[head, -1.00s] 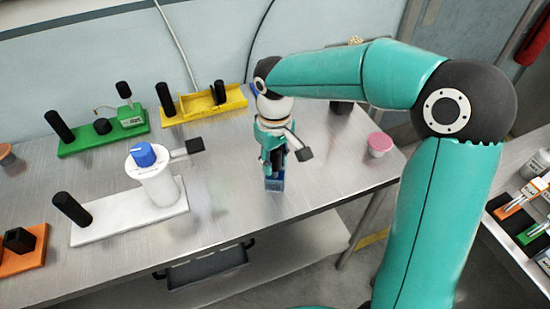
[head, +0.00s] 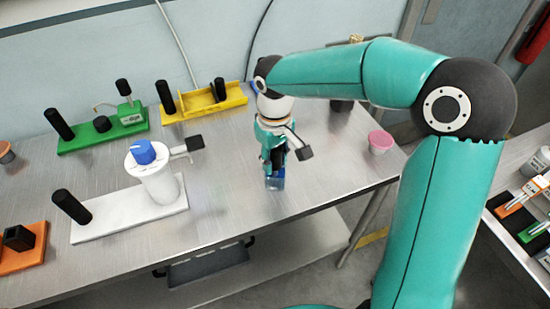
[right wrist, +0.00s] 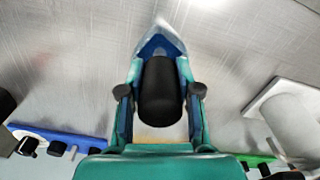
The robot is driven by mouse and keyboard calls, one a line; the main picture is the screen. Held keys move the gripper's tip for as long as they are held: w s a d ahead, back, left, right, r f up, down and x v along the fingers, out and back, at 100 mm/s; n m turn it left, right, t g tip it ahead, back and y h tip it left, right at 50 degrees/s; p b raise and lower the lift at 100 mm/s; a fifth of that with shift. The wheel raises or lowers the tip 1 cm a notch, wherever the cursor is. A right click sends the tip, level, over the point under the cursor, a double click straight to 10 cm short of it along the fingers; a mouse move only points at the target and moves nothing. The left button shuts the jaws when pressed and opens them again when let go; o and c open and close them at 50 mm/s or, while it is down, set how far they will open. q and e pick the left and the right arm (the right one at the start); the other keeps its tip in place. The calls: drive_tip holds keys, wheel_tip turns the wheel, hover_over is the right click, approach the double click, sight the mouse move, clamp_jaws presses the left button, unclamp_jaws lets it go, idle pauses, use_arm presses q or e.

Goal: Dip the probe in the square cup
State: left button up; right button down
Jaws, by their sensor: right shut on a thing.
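My right gripper (head: 273,158) is at the table's middle, pointing down. In the right wrist view it (right wrist: 160,100) is shut on a black cylindrical handle (right wrist: 160,92), with one finger on each side. A blue, square-cornered piece (head: 275,183) shows right below the fingers; in the right wrist view its corner (right wrist: 160,45) juts out beyond the handle. I cannot tell whether it is a cup or part of the held thing. No probe tip is visible. My left gripper is not in view.
A white module with a blue knob (head: 143,152) stands left of the gripper. Green (head: 75,143) and yellow (head: 240,97) modules stand at the back. A pink-topped round cup (head: 380,140) is at the right. The table around the gripper is mostly clear.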

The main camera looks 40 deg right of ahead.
drive_tip(key=shift+r, duration=0.1)
drive_tip(key=shift+r+p, duration=3.1)
drive_tip(key=shift+r, duration=0.6)
